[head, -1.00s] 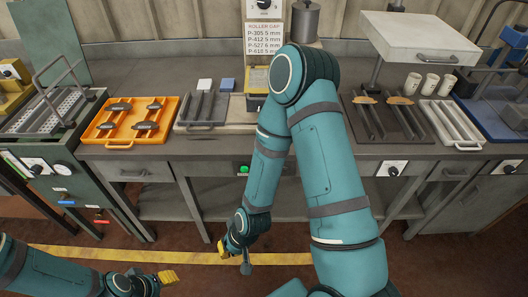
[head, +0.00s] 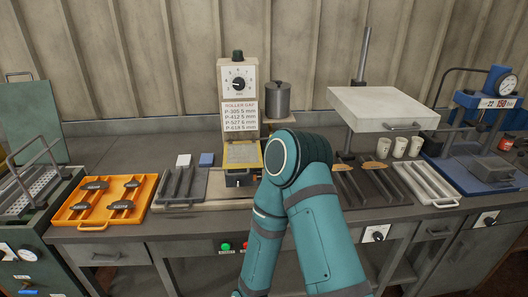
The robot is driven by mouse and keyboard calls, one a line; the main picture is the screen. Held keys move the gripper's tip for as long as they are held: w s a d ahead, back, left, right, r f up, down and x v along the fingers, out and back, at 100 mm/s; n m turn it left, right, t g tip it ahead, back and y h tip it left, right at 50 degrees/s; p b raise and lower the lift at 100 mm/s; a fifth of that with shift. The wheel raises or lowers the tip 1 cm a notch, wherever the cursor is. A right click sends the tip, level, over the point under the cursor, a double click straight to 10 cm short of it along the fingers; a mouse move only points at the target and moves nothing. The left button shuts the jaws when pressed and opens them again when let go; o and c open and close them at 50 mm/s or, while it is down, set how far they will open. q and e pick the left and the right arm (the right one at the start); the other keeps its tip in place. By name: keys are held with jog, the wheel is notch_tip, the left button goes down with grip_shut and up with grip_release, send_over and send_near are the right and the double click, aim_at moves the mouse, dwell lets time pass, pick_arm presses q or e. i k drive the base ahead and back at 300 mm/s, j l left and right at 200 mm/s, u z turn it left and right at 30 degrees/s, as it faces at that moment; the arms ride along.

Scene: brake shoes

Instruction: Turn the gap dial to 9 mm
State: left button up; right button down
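The gap dial (head: 239,84) is a black knob on a white numbered face, high on the front of the roller machine. Its numbers are too small to read surely, and I cannot tell where its pointer stands. Below it a placard (head: 240,115) headed "ROLLER GAP" lists part numbers with gaps in mm. Nothing touches the dial. My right arm bends down in front of the bench, and its gripper is below the picture. My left gripper is also out of view.
An orange tray (head: 78,214) with several brake shoes and a dark tray (head: 163,196) lie left of the machine. A grey cylinder (head: 277,99) stands right of the dial. A raised white plate (head: 383,108), several cups and a press (head: 487,105) are further right.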

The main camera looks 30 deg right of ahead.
aim_at(239, 84)
jog(key=l+z, duration=0.15)
jog(key=z, duration=0.75)
jog(key=i+j+z, duration=0.15)
